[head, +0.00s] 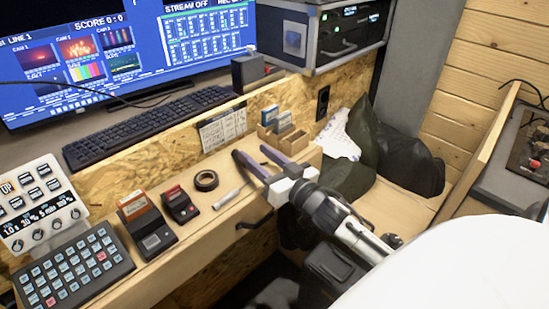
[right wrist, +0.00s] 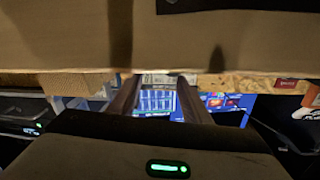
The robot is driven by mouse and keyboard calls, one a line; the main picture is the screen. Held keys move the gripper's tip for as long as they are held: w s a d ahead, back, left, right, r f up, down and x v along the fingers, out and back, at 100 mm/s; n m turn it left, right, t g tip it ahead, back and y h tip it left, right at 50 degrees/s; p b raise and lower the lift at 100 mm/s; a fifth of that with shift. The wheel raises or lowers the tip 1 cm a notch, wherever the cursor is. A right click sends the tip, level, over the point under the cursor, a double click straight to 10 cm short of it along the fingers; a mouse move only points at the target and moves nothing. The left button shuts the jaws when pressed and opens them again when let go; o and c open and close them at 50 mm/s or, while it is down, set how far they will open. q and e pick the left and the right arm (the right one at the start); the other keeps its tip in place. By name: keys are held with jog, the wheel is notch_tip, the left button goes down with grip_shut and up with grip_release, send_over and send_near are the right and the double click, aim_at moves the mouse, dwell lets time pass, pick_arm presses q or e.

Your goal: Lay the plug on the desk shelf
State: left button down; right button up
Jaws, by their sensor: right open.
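My right gripper (head: 254,162) is open over the right part of the light wooden desk shelf (head: 212,224). Its two purple-grey fingers point towards the back wall. In the right wrist view the gripper (right wrist: 160,90) shows nothing between its fingers, and a pale wooden surface (right wrist: 60,40) fills the top. A slim whitish piece (head: 228,199) lies on the shelf just left of the gripper; I cannot tell if it is the plug. No other thing is clearly the plug. My left gripper is not in view.
On the shelf are a black tape roll (head: 206,180), two small card devices (head: 146,228), a button pad (head: 75,268) and a wooden card holder (head: 283,137). A keyboard (head: 150,122) lies on the ledge behind. A dark bag (head: 400,155) rests on the right.

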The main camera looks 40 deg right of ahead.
jog(key=s, duration=0.8)
jog(key=shift+s, duration=0.3)
jog(key=shift+a, duration=0.1)
dwell(0.7)
